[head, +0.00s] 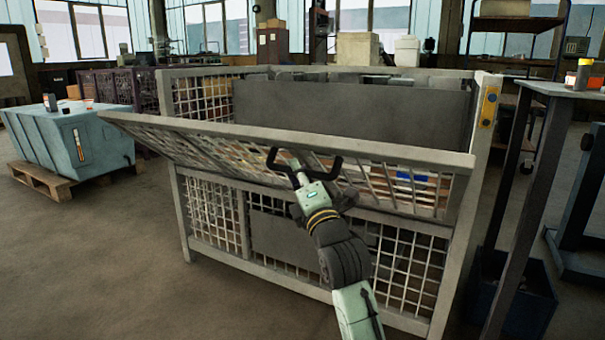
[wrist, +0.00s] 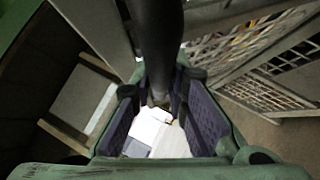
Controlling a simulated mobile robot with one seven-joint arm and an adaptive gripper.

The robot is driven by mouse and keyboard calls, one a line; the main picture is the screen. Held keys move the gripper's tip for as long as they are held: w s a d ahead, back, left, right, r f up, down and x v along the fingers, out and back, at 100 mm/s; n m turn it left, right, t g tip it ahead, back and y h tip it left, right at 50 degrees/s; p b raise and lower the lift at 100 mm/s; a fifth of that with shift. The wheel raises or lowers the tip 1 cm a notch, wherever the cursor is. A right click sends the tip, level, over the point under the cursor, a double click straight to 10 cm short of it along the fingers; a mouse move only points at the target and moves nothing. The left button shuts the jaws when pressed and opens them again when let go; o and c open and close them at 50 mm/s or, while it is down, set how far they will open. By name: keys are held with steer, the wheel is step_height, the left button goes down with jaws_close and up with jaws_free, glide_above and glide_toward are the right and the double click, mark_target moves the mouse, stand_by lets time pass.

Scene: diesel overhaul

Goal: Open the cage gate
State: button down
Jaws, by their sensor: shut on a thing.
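The cage (head: 176,205) is a pale metal frame with mesh walls, in the middle of the head view. Its upper front gate (head: 410,153) is a mesh panel tilted outward toward me, its top rail well away from the cage's upper frame. A dark handle (head: 273,160) sits at the middle of that rail. My gripper (head: 302,168) is shut on the handle. In the wrist view the dark handle bar (wrist: 158,35) runs down between the two purple-padded fingers of my gripper (wrist: 158,98). The exact contact is partly hidden.
Grey panels (head: 350,108) and other parts lie inside the cage. A dark metal table (head: 560,90) stands close on the right, with a blue bin (head: 520,305) below. A blue-grey crate (head: 70,145) on a pallet (head: 45,183) stands left. The floor at front left is clear.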

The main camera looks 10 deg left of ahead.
steer(key=shift+s+a+f+b, duration=0.15)
steer(key=shift+s+f+b, duration=0.25)
steer(key=shift+f, duration=0.3)
steer(key=shift+s+a+f+b, duration=0.1)
steer(key=shift+s+f+b, duration=0.3)
steer(key=shift+f, duration=0.3)
steer(key=c, duration=1.6)
jaws_free()
steer(key=shift+w, duration=0.1)
steer(key=shift+o, duration=0.2)
